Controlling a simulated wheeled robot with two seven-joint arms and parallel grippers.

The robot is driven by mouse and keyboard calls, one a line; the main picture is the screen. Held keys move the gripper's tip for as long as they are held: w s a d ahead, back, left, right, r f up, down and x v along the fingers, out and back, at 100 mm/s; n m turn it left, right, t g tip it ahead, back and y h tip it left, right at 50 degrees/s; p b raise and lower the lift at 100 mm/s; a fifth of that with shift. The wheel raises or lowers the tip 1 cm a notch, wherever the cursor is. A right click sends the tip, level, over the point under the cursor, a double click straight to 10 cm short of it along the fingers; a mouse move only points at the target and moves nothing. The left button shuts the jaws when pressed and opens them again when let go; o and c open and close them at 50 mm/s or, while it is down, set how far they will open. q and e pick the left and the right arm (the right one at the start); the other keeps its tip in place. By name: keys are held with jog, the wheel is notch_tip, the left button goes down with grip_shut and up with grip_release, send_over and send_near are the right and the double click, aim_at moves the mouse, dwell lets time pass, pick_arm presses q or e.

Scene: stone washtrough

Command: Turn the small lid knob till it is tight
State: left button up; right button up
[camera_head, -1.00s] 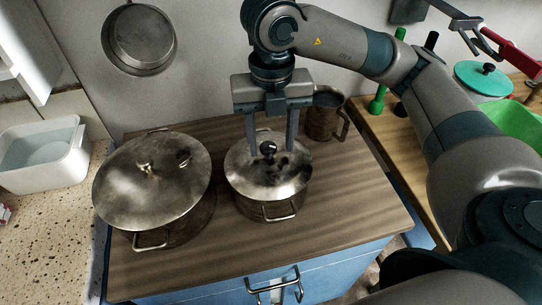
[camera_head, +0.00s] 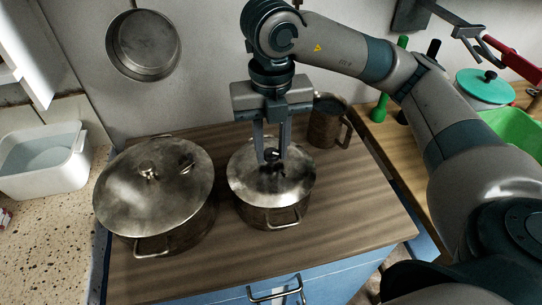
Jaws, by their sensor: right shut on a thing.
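The small lid knob (camera_head: 271,156) is dark and sits at the middle of the metal lid (camera_head: 255,184) on the smaller pot (camera_head: 257,215). My right gripper (camera_head: 271,158) points down from above, its fingers on both sides of the knob and shut on it. The fingers hide part of the knob. The lid lies on the pot, and the pot stands on the wooden counter top. My left gripper is not in the head view.
A larger lidded pot (camera_head: 158,195) stands close on the left. A metal mug (camera_head: 325,125) stands just behind right. A pan (camera_head: 143,45) hangs on the wall. The counter's front right (camera_head: 350,220) is clear.

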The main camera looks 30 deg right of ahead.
jog(key=m, duration=0.5)
jog(key=shift+d, duration=0.1)
jog(key=o, duration=0.8)
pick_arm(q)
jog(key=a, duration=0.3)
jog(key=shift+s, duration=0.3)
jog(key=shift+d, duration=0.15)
